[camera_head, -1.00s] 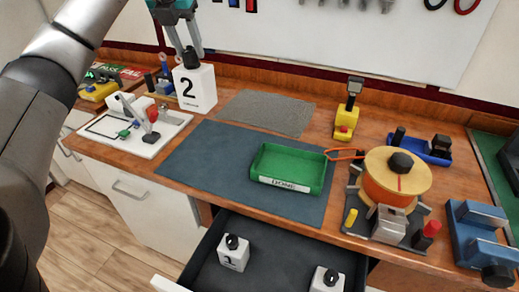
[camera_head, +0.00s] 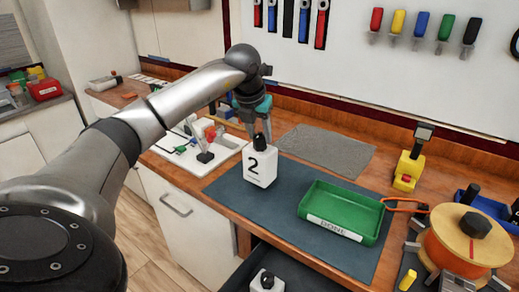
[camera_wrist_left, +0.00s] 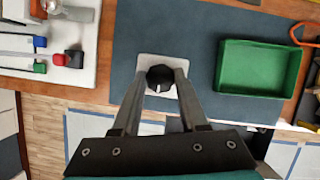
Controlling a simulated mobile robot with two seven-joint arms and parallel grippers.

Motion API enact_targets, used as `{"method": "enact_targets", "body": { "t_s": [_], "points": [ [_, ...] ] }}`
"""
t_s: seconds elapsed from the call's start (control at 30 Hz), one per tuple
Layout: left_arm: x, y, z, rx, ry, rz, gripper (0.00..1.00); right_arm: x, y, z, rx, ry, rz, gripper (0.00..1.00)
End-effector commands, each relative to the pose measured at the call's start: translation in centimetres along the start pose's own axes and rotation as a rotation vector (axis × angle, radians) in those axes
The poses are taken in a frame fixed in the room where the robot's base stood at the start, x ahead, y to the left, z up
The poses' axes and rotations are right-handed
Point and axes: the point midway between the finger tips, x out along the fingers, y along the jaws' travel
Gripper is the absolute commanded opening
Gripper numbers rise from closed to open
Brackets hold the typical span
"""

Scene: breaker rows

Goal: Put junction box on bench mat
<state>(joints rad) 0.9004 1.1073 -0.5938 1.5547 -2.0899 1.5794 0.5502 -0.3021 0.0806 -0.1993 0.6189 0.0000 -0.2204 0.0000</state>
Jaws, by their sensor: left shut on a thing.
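The junction box (camera_head: 261,168) is white, upright, marked "2", with a black knob on top. My left gripper (camera_head: 258,137) points down and is shut on that knob. The box is over the left part of the dark blue-grey bench mat (camera_head: 235,193); I cannot tell whether its base touches the mat or hangs just above it. In the left wrist view the fingers (camera_wrist_left: 160,78) close around the black knob, with the white box top (camera_wrist_left: 150,64) below and the mat (camera_wrist_left: 195,25) around it. My right gripper is not in view.
A green tray labelled DONE (camera_head: 340,207) sits on the mat to the right. A white board with small parts (camera_head: 225,147) lies to the left. A grey textured mat (camera_head: 330,150) is behind. In front, the open drawer holds another white box (camera_head: 266,283). A cable spool (camera_head: 465,240) stands right.

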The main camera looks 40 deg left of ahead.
Motion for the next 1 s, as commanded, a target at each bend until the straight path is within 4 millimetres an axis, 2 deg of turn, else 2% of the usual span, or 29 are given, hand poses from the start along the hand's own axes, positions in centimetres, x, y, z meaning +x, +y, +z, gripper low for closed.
{"method": "enact_targets", "body": {
  "t_s": [0.33, 0.7, 0.73, 0.97, 1.0],
  "points": [
    [3.7, 0.0, -1.5, 0.000, -0.002, 0.000, 0.00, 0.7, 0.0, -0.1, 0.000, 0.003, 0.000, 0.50],
    [4.1, 0.0, -1.6, -0.001, -0.004, -0.001, 0.00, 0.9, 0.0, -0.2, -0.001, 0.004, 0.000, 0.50],
    [4.2, 0.0, -1.7, 0.000, 0.000, 0.000, 0.46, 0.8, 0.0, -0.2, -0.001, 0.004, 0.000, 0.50],
    [4.1, 0.0, -1.7, 0.000, 0.000, 0.000, 0.72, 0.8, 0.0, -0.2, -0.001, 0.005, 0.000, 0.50],
    [4.1, 0.0, -1.7, 0.000, 0.000, 0.000, 0.73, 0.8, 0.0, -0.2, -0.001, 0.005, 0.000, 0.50]
  ]
}}
